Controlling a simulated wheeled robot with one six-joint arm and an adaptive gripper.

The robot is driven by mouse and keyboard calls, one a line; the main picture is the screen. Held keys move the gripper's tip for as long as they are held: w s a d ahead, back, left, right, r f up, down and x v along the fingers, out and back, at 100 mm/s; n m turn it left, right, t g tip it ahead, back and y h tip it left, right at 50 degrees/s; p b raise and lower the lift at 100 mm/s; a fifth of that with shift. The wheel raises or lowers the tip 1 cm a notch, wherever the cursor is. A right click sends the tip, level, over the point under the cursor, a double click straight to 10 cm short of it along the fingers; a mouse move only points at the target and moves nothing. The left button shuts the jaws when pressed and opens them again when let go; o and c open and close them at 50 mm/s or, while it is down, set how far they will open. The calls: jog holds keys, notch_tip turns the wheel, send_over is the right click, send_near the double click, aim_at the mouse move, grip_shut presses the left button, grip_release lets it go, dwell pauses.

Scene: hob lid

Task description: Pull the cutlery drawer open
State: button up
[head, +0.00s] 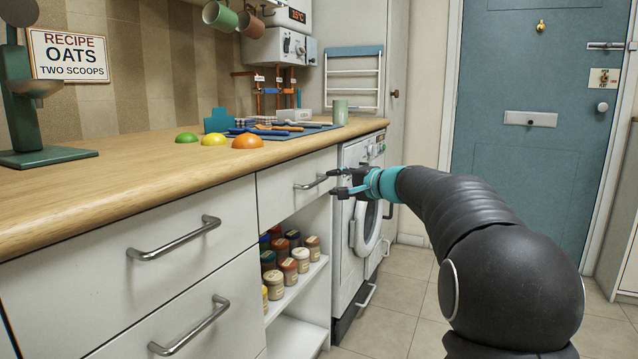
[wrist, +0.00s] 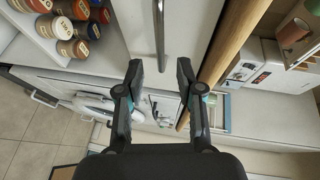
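A white drawer front (head: 280,197) with a metal bar handle (head: 311,183) sits under the worktop, above an open spice shelf. It looks shut, flush with the cabinet. No label marks it as the cutlery drawer. My gripper (head: 335,182) is at the right end of this handle. In the wrist view my gripper (wrist: 160,66) has its two fingers wide apart. The handle (wrist: 159,35) lies lengthwise in line with the gap, its near end between the fingertips. Neither finger visibly touches it. I cannot tell the depth between fingertips and handle.
Two wider drawers, upper (head: 130,265) and lower (head: 190,315), have bar handles at the left. Spice jars (head: 289,268) stand on the open shelf. A washing machine (head: 358,225) is right of it. The wooden worktop (head: 150,165) overhangs the drawers. Tiled floor (head: 395,290) is clear before the blue door.

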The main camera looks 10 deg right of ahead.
aim_at(320, 182)
jog(key=x, duration=0.7)
jog(key=shift+w+a, duration=0.15)
jog(key=shift+a, duration=0.05)
grip_shut()
jog(key=shift+d, duration=0.15)
